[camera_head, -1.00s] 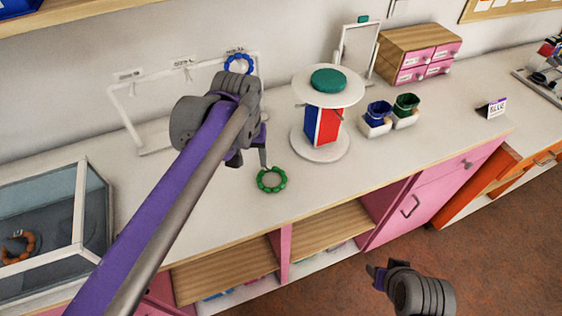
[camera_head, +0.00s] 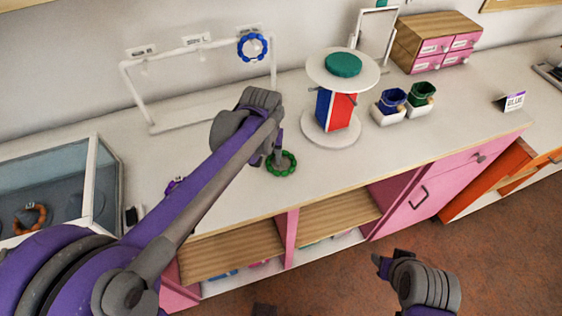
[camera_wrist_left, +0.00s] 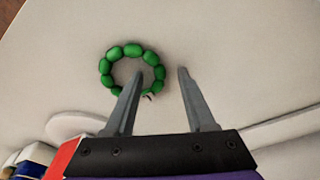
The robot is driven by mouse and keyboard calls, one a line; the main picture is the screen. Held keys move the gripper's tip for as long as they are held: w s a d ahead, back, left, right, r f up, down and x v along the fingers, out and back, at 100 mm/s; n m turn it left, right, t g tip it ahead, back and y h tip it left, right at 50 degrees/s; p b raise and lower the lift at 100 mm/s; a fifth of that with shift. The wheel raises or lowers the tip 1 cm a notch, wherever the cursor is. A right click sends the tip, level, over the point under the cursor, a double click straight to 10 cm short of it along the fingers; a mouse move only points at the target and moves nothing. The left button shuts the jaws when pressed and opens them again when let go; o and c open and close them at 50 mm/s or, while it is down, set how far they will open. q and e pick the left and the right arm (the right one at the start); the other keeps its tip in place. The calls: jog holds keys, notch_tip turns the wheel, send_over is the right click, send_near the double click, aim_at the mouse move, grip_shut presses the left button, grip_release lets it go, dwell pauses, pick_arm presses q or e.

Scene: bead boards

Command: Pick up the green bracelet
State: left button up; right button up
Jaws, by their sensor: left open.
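The green bracelet (camera_head: 281,164), a ring of round green beads, lies flat on the white counter (camera_head: 225,198). It also shows whole in the left wrist view (camera_wrist_left: 132,68), except where a finger covers a little of its lower edge. My left gripper (camera_head: 277,160) is at the bracelet, its jaws apart and empty. In the left wrist view, the left fingertip overlaps the bracelet's lower part and the right fingertip is to its right. Whether a finger touches it, I cannot tell. My right gripper (camera_head: 382,265) is low at the right, over the floor; its jaws are unclear.
A white rack (camera_head: 150,105) with a blue bracelet (camera_head: 253,47) stands behind. A round white stand (camera_head: 331,128) is to the right. Blue and green pouches (camera_head: 393,100), a drawer box (camera_head: 430,40) and a BLUE sign (camera_head: 514,101) are farther right. A glass case (camera_head: 92,180) is left.

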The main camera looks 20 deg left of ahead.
pick_arm(q)
grip_shut()
